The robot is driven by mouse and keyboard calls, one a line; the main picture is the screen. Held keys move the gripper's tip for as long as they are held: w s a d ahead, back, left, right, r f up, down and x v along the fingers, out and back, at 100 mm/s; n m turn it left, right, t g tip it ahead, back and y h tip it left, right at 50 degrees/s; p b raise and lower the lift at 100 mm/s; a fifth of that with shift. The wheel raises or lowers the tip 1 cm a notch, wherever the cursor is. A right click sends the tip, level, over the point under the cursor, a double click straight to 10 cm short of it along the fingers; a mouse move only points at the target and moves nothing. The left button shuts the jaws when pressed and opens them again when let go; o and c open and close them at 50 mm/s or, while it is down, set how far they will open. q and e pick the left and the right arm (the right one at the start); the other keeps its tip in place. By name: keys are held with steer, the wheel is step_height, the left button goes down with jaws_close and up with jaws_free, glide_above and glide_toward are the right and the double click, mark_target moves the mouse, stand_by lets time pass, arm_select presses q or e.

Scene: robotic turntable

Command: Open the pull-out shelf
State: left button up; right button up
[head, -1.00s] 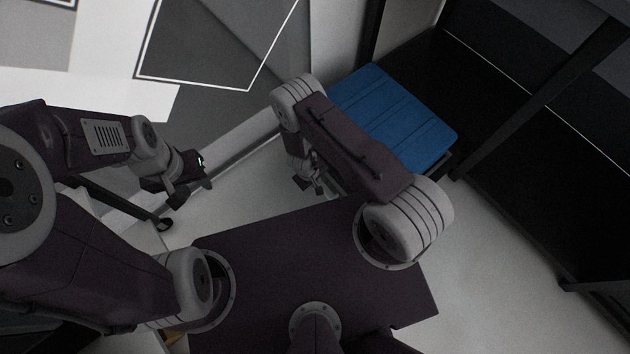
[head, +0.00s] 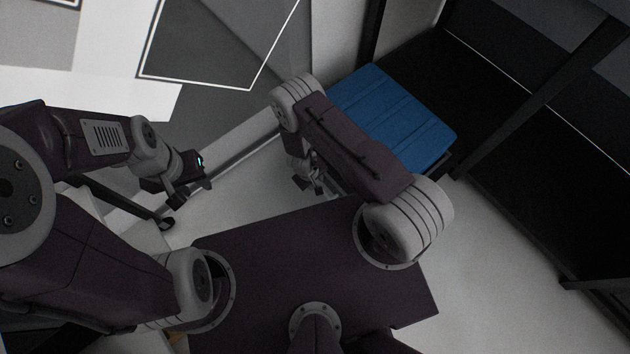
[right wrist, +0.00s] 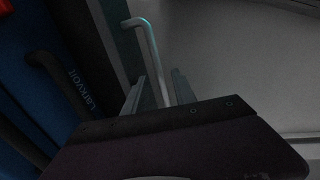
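The blue ribbed case (head: 395,115) lies at the upper right of the head view, on a dark shelf whose edge barely shows. In the right wrist view, a dark panel (right wrist: 112,40) beside the blue side bears a bent metal bar handle (right wrist: 149,52). My right gripper (right wrist: 158,90) is open, with the handle running down between its two fingers; whether either finger touches it I cannot tell. In the head view the right gripper (head: 312,183) is partly hidden by my arm. My left gripper (head: 192,190) looks open and empty over the left floor area.
A black frame with posts (head: 540,100) stands right of the blue case. The blue side bears a black handle (right wrist: 58,95) and lettering. A thin dark leg with a caster (head: 165,223) is under the left gripper. Pale floor (head: 490,260) is clear at the lower right.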

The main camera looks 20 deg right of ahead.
step_height(320, 180, up, 8)
steer(key=a+p, duration=0.1)
steer(key=p, duration=0.3)
steer(key=shift+s+a+r+p, duration=0.25)
steer(key=shift+s+a+p, duration=0.05)
steer(key=shift+s, duration=0.05)
